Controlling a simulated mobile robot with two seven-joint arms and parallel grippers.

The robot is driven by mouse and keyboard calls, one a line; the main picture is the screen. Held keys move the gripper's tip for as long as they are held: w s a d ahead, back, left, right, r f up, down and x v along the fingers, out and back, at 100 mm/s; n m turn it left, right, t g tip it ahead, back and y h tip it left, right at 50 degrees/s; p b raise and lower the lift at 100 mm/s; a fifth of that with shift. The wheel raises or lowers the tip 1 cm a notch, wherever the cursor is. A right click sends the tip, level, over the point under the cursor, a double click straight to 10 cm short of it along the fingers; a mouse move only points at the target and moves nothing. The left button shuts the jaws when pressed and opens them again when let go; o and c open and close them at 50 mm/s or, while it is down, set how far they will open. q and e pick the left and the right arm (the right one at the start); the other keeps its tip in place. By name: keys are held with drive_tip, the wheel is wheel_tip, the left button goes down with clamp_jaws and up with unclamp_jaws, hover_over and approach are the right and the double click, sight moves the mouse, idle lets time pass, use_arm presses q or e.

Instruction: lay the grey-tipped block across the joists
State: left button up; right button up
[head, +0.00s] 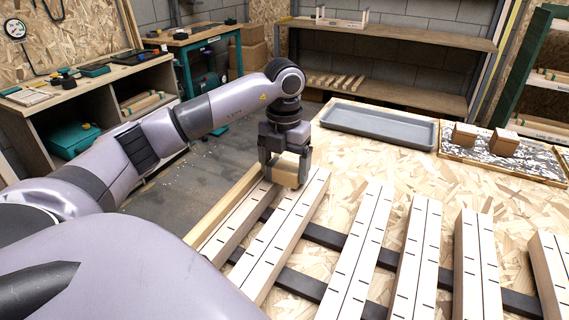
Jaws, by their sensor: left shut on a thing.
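My left gripper (286,165) points down at the far left end of the joists. It is shut on a wooden block (285,178), which is partly hidden by the fingers. I cannot make out a grey tip on it. The block is at the far ends of the leftmost joists (284,238); I cannot tell whether it touches them. The joists are pale beams with dark marks, lying side by side with gaps. More joists lie in the middle (417,262) and to the right (477,265). My right gripper is out of view.
Dark bars (325,237) run crosswise under the joists. A grey tray (380,127) lies at the table's back. Two brown blocks (464,136) (504,142) stand on a speckled panel (482,156) at the back right. The chipboard tabletop (375,165) is bare behind the joists.

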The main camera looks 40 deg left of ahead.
sight(285, 165)
use_arm(q)
drive_tip(key=o, duration=0.8)
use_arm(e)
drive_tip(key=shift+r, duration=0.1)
use_arm(q)
drive_tip(key=shift+o, duration=0.2)
drive_tip(key=shift+r, duration=0.1)
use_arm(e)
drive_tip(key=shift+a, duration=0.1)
use_arm(q)
drive_tip(key=shift+r, duration=0.25)
wheel_tip(285, 165, up, 13)
drive_tip(key=p, duration=0.3)
drive_tip(key=shift+f, duration=0.2)
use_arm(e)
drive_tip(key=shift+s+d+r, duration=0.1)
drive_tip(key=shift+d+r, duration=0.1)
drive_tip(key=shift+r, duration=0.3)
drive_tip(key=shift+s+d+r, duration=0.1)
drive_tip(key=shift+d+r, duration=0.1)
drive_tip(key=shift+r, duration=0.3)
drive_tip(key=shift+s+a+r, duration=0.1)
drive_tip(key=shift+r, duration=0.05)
